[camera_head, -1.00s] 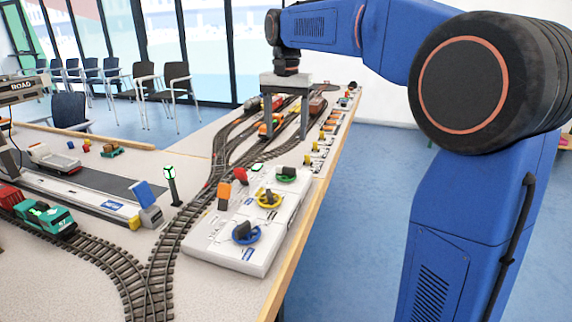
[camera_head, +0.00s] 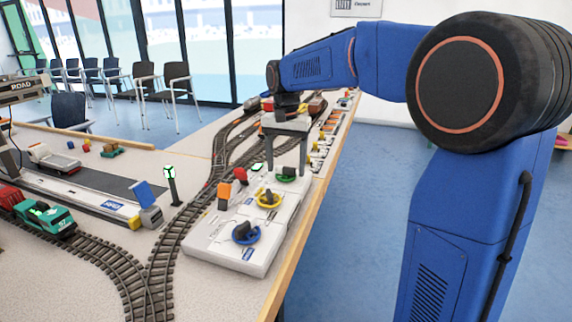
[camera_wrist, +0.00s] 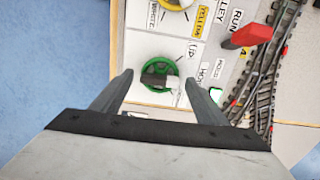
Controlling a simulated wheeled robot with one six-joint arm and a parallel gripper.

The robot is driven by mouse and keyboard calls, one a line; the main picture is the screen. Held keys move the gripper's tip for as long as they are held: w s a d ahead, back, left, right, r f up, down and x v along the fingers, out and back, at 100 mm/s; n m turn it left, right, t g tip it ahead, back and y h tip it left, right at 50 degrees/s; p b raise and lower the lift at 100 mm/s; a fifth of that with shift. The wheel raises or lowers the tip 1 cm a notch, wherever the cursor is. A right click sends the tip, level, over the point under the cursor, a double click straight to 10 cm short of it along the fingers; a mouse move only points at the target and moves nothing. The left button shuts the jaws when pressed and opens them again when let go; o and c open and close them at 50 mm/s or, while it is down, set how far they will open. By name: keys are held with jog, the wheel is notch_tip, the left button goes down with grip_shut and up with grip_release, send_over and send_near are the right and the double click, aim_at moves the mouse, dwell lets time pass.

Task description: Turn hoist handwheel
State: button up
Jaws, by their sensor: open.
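A green handwheel (camera_head: 287,179) with a dark and white crossbar sits at the far end of the white control panel (camera_head: 226,257). In the wrist view the green handwheel (camera_wrist: 142,67) lies between my fingertips, with "UP" and a partly hidden label printed beside it. My gripper (camera_head: 287,172) points down over this wheel, open and empty, one finger on each side. In the wrist view my gripper (camera_wrist: 158,78) shows both fingers apart from the rim. Whether the fingertips are at the wheel's height I cannot tell.
A yellow handwheel (camera_head: 268,199) and a blue handwheel (camera_head: 246,233) sit nearer on the panel. Blue floor is free on the right.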

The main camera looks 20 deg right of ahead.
jog(key=c, duration=1.1)
jog(key=shift+o, duration=0.2)
jog(key=shift+n, duration=0.3)
jog(key=n, duration=0.4)
jog(key=shift+n, duration=2.5)
jog(key=o, duration=1.1)
jog(key=shift+c, duration=0.2)
